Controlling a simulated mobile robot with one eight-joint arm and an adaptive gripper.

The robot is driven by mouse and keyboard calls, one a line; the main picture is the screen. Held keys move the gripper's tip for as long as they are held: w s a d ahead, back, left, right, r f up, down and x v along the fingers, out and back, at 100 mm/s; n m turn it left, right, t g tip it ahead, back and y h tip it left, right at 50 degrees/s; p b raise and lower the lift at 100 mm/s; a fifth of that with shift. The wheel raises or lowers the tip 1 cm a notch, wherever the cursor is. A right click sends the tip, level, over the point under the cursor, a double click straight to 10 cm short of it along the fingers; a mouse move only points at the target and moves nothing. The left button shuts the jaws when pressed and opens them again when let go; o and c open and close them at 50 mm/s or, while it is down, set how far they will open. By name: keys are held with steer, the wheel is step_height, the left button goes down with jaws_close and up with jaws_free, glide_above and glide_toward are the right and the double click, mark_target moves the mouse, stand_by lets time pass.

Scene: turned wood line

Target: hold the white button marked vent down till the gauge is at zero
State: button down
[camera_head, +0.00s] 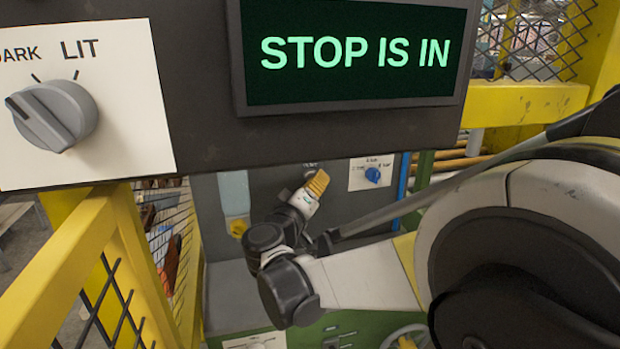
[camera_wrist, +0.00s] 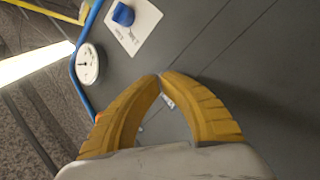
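My gripper (camera_head: 319,178) is in front of the grey panel (camera_head: 263,186), its yellow fingers pointing at it. In the wrist view the two fingertips of my gripper (camera_wrist: 158,76) meet, with nothing seen held. A small white label (camera_wrist: 167,101) shows through the gap between the fingers; its print is too small to read. A round white gauge (camera_wrist: 88,64) with a dark needle is at the left in the wrist view; its reading is unclear. I cannot make out the white vent button. The fingers may hide it, and I cannot tell whether they touch the panel.
A blue knob (camera_head: 373,175) on a white plate is right of my gripper. A screen (camera_head: 355,52) reads "STOP IS IN". A grey selector (camera_head: 55,115) marked DARK and LIT is nearer. Yellow railing (camera_head: 75,265) and mesh stand at the left.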

steer(key=shift+w+a, duration=0.1)
steer(key=shift+w, duration=0.25)
stand_by(0.6)
steer(key=shift+s, duration=0.1)
stand_by(1.4)
steer(key=shift+s, duration=0.7)
steer(key=s, duration=0.2)
steer(key=s+d, duration=0.1)
steer(key=s, duration=0.2)
steer(key=shift+d, duration=0.15)
